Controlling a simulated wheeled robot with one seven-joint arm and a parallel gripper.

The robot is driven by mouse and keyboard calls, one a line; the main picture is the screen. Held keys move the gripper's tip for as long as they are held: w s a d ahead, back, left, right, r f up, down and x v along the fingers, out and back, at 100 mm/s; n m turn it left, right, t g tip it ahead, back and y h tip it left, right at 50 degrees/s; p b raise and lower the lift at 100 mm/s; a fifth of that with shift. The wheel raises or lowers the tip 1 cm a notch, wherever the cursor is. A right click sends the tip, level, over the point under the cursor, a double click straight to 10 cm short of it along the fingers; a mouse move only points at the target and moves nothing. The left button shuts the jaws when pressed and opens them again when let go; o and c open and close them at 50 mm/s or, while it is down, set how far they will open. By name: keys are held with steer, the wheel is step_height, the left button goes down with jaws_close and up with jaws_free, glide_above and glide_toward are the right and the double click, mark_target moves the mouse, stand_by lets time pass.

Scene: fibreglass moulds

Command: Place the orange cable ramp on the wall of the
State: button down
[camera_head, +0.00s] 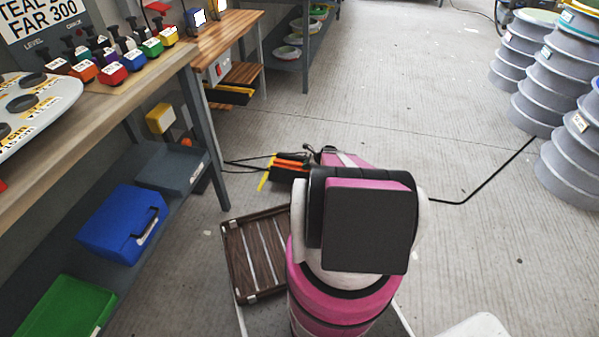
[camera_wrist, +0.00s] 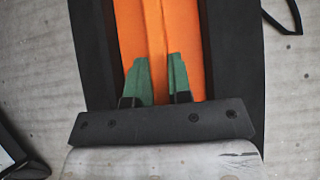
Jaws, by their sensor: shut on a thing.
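The orange cable ramp (camera_wrist: 130,30) fills the middle of the wrist view, an orange band between two wide black sides. My gripper (camera_wrist: 158,72) has green fingertips close together against the orange band, shut on its raised middle strip. In the head view an orange-and-black piece (camera_head: 291,164), which looks like the ramp, shows just beyond my arm, close to the floor. My arm hides part of it and my fingers there. I cannot tell whether the ramp touches the floor.
A brown slatted crate (camera_head: 234,255) is left of my arm. A workbench (camera_head: 150,78) with a lower shelf holding a blue case (camera_head: 115,222) and a green bin (camera_head: 62,308) runs along the left. A black cable (camera_head: 495,172) crosses the floor. Grey ribbed stacks (camera_head: 540,95) stand right.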

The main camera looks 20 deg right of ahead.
mark_target(300, 165)
steer(key=w+a+f, duration=0.2)
steer(key=w, duration=0.1)
steer(key=shift+w+a+f, duration=0.25)
steer(key=shift+a+f, duration=0.05)
steer(key=shift+a, duration=0.05)
steer(key=shift+f, duration=1.95)
steer(key=shift+f, duration=0.15)
steer(key=c, duration=1)
jaws_free()
steer(key=shift+c, duration=0.2)
